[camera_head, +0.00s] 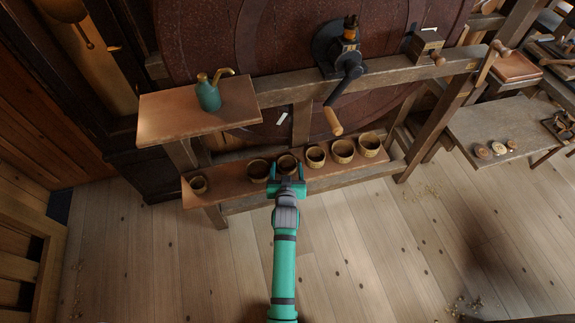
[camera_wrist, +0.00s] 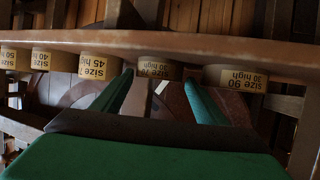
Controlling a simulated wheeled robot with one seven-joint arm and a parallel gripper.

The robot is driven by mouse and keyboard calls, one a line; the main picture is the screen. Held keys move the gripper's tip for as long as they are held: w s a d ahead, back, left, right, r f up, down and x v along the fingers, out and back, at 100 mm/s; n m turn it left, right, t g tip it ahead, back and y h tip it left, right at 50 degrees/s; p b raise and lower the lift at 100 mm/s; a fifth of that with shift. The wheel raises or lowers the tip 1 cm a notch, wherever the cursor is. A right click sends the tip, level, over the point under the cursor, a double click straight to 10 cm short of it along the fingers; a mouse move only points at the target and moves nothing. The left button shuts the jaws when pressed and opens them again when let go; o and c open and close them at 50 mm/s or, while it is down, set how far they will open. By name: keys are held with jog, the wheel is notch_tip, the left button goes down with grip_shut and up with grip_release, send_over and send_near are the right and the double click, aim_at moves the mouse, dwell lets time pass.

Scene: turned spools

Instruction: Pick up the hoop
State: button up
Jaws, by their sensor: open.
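Several tan hoops with printed size labels stand in a row on a narrow brown shelf (camera_head: 228,187). My gripper (camera_head: 288,183) is open and empty at the shelf's front edge, in front of one hoop (camera_head: 287,162). In the wrist view, which is upside down, that hoop (camera_wrist: 156,70) shows between the fingertips, with a label reading "30 high" and its size hard to read. A hoop marked "size 90, 30 high" (camera_wrist: 235,78) is beside it, also at left in the head view (camera_head: 257,171). Which hoop the task means is not shown.
A raised board (camera_head: 155,121) with a green oil can (camera_head: 208,96) is above left. A crank handle (camera_head: 333,121) hangs above the row. The floor in front is clear.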

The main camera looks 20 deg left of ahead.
aim_at(287, 158)
jog(key=shift+x, duration=1.6)
jog(key=c, duration=0.8)
